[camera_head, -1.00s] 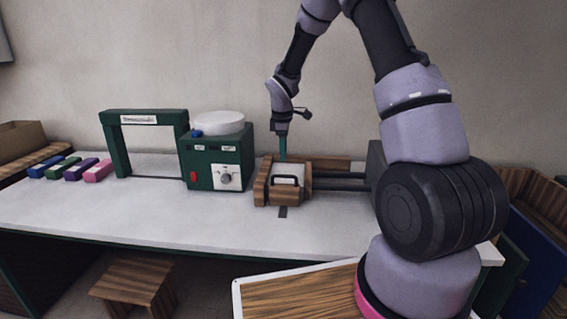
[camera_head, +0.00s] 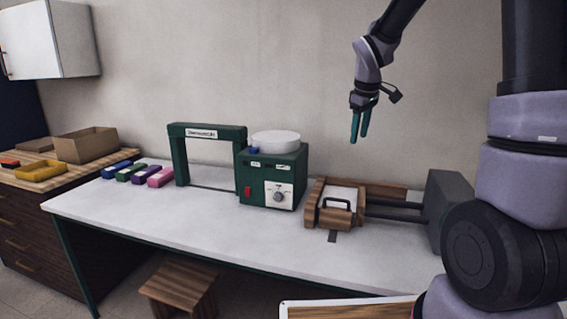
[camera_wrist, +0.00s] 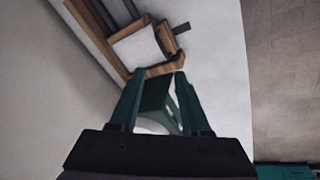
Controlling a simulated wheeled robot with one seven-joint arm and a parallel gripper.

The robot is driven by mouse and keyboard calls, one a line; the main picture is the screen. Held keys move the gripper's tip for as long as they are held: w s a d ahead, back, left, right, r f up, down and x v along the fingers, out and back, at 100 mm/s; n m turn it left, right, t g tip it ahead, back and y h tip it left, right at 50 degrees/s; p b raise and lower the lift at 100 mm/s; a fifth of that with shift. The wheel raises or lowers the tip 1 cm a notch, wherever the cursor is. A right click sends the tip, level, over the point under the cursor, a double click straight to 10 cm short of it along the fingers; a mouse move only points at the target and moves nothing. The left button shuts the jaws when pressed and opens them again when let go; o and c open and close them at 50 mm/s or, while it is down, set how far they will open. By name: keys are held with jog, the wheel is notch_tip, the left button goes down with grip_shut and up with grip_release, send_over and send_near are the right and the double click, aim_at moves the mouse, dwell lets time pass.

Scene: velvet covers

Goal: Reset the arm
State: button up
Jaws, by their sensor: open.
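My gripper (camera_head: 359,126) has teal fingers that point down. It hangs in the air above the right part of the workbench, clear of everything on it. It is open, with nothing between its fingers. It also shows in the wrist view (camera_wrist: 157,100), with a gap between the fingertips. Below it stands a wooden fixture (camera_head: 312,208) with a white block and a dark handle (camera_head: 336,203). The fixture also shows at the top of the wrist view (camera_wrist: 160,68).
A green machine (camera_head: 258,190) with a white round top and a green arch frame (camera_head: 178,160) stand left of the fixture. Several coloured blocks (camera_head: 160,177) lie farther left. A grey block (camera_head: 450,200) is at the right. The bench front (camera_head: 200,225) is clear.

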jog(key=s+r+m+t, duration=0.1)
jog(key=s+r+m, duration=0.2)
jog(key=s, duration=0.5)
jog(key=s+d+r+m+t+y, duration=0.1)
jog(key=s+r+m, duration=0.3)
jog(key=s, duration=0.4)
jog(key=s+r+m+t+y, duration=0.1)
jog(key=s+r+m, duration=0.3)
jog(key=s, duration=0.5)
jog(key=shift+d+r+m+t, duration=0.15)
jog(key=shift+r+m+t, duration=0.15)
jog(key=shift+m, duration=0.3)
